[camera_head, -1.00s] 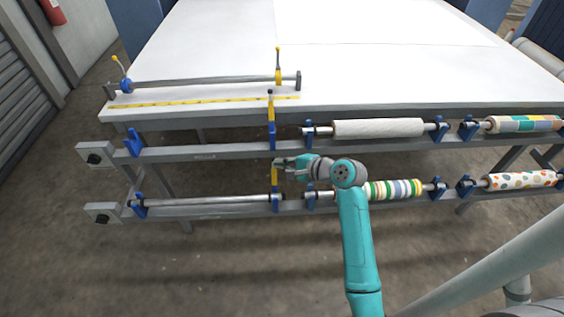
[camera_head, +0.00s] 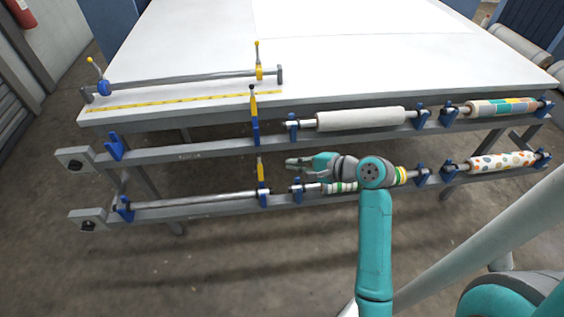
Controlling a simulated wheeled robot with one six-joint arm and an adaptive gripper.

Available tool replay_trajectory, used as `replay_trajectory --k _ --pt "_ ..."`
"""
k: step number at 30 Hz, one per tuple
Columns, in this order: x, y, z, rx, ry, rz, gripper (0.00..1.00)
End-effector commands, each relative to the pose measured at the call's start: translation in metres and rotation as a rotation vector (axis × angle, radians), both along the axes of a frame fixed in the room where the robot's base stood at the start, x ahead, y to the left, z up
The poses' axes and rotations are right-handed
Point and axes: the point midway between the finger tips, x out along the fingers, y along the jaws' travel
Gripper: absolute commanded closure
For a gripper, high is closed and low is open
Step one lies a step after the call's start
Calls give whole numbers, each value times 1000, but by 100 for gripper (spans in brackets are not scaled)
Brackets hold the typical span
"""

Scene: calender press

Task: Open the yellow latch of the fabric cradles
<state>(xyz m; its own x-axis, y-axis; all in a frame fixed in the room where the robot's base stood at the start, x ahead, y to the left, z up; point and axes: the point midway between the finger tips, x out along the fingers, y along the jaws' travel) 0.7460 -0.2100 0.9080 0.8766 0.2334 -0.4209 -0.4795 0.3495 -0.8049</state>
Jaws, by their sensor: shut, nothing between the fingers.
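A yellow latch (camera_head: 260,169) stands upright on a blue cradle (camera_head: 263,197) of the lower rail. A second yellow latch (camera_head: 253,102) stands upright on the blue cradle (camera_head: 256,130) of the upper rail. The bare lower roller (camera_head: 195,200) ends at the lower latch's cradle. My gripper (camera_head: 291,162) is shut and empty, just right of the lower latch and apart from it. My gripper and wrist hide part of the striped fabric roll (camera_head: 342,187) behind them.
A white table (camera_head: 330,60) carries another roller (camera_head: 180,79) with a yellow latch (camera_head: 259,73). A white roll (camera_head: 360,118), a multicoloured roll (camera_head: 500,107) and a dotted roll (camera_head: 502,161) lie in cradles at right. The floor in front is clear.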

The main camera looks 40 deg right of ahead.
Motion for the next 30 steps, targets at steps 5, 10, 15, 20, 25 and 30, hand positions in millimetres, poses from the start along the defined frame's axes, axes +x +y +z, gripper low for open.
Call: replay_trajectory --k 5,10,15,20,25,30 --pt "-13 -3 6 -1 1 -2 100" --pt "-3 -1 -4 -25 -19 -54 100" --pt "20 3 -26 -120 -73 -179 100" --pt "30 9 -40 -237 -136 -272 100" --pt "33 13 -43 -325 -185 -318 100" --pt "39 13 -44 -346 -201 -329 100"
